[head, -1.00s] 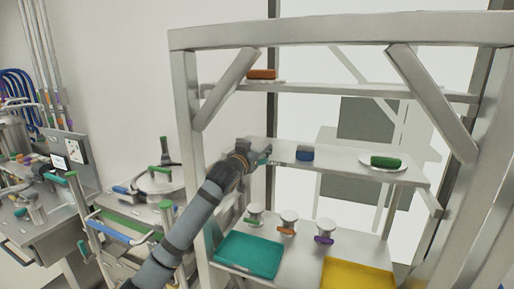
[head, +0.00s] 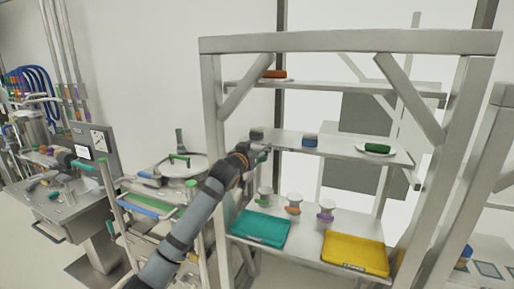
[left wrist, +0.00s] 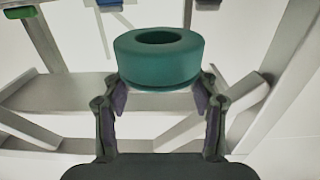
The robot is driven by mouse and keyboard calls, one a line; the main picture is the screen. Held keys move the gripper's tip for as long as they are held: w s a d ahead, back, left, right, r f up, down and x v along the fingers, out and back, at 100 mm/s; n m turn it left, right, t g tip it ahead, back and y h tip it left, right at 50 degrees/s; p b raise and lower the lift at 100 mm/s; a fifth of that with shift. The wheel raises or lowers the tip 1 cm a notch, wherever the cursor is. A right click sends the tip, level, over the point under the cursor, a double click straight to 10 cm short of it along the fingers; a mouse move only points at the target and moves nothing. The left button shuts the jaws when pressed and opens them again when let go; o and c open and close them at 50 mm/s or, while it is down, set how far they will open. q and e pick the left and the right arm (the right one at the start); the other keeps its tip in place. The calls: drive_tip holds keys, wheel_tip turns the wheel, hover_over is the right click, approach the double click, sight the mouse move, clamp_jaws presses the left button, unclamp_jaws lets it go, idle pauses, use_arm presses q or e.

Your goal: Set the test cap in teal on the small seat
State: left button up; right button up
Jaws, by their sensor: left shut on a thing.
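My left gripper (head: 264,150) is in front of the left end of the rack's middle shelf. In the left wrist view, the gripper (left wrist: 160,100) is shut on the teal test cap (left wrist: 160,58), a thick ring with a round hole in its top. The cap sits level between the fingertips. In the head view I cannot make the cap out clearly at the gripper. My right gripper is not in view.
The middle shelf (head: 345,146) holds a dark grey piece (head: 257,133), a blue piece (head: 310,141) and a green piece (head: 377,147) on a white plate. An orange piece (head: 274,73) lies above. Teal (head: 260,229) and yellow (head: 355,253) trays lie below. Rack posts (head: 214,130) flank the shelves.

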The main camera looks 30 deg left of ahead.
sight(257, 146)
use_arm(q)
drive_tip(key=shift+s+d+r+p, duration=0.1)
drive_tip(key=shift+s+r+p, duration=0.05)
drive_tip(key=shift+r+p, duration=2.45)
drive_tip(key=shift+r, duration=0.6)
drive_tip(key=shift+f, duration=0.15)
